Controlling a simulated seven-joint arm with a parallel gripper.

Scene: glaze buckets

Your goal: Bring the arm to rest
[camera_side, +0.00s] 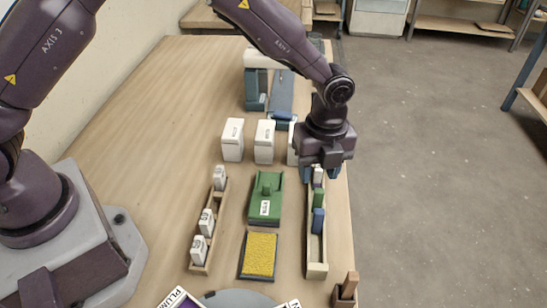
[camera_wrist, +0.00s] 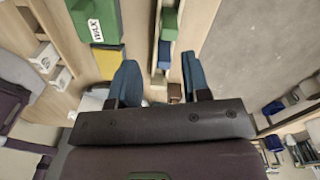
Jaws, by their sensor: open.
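My gripper (camera_side: 321,174) hangs pointing down over the far end of the long narrow wooden tray (camera_side: 316,268) on the right of the table. In the wrist view its two blue fingers (camera_wrist: 160,82) are spread apart, with no held thing visible between them. In that tray stand a green block (camera_side: 319,198) and a blue block (camera_side: 318,221); they also show in the wrist view as a green block (camera_wrist: 169,22) and a blue block (camera_wrist: 164,54). A white piece (camera_side: 318,176) shows close to the fingers; whether they touch it I cannot tell.
A left tray (camera_side: 196,262) holds white labelled blocks. Between the trays are a green labelled object (camera_side: 267,200) and a yellow pad (camera_side: 259,255). White containers (camera_side: 232,140) stand behind, one partly hidden by my gripper. A blue-grey structure (camera_side: 282,95) stands farther back. The table's left side (camera_side: 150,120) is clear.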

